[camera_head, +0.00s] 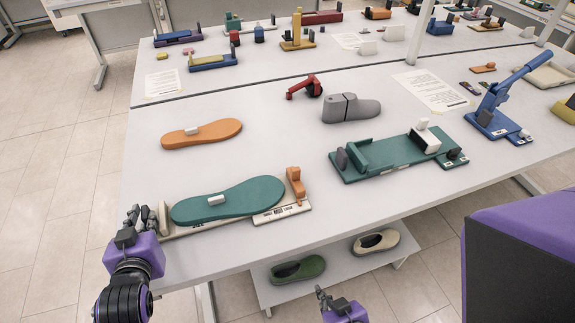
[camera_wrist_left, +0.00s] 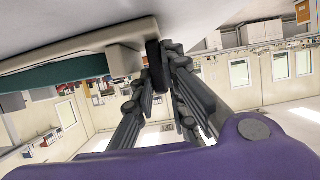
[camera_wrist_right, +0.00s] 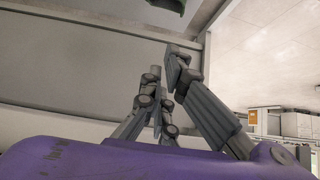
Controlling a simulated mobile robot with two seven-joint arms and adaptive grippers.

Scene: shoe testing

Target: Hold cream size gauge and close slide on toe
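The cream size gauge (camera_head: 282,214) lies near the table's front left edge, with a long teal sole (camera_head: 240,199) on it. The orange slide (camera_head: 296,184) stands at its right end, close to the sole's rounded toe. A cream heel block (camera_head: 163,217) stands at the left end. My left gripper (camera_head: 139,216) is beside this end, its fingers apart; in the left wrist view the fingertips (camera_wrist_left: 163,57) are right by the cream block (camera_wrist_left: 124,60), and contact is unclear. My right gripper (camera_head: 323,296) is low in front of the table, empty and open; its fingers (camera_wrist_right: 162,72) show in its wrist view.
An orange sole (camera_head: 202,134) lies behind the gauge. A teal fixture (camera_head: 395,156), a grey shoe last (camera_head: 350,108) and a blue lever press (camera_head: 500,100) stand to the right. Green (camera_head: 298,269) and beige shoes (camera_head: 376,242) sit on a lower shelf. The table front between gauge and fixture is clear.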

